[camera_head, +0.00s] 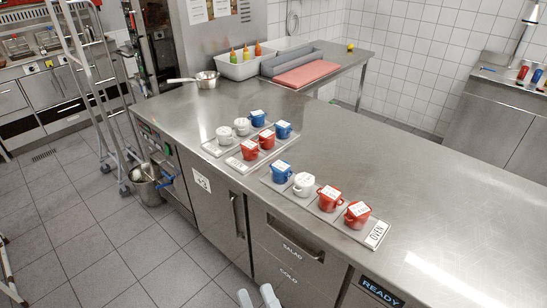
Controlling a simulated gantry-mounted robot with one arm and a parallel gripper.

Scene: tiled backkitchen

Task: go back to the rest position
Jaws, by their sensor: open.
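On the steel counter (400,170) stand three grey trays with small lidded or labelled pots. The back tray (212,147) has two white pots (225,134) and a blue pot (257,118). The middle tray (236,164) has two red pots (250,150) and a blue pot (283,130). The front tray, with an OVEN label (376,234), has a blue pot (281,173), a white pot (304,185) and two red pots (329,199).
A saucepan (206,79), a bin with sauce bottles (240,67) and a red board (299,75) stand at the back. A wheeled rack (85,60) and a bucket (148,188) are at left. The counter's right part is clear.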

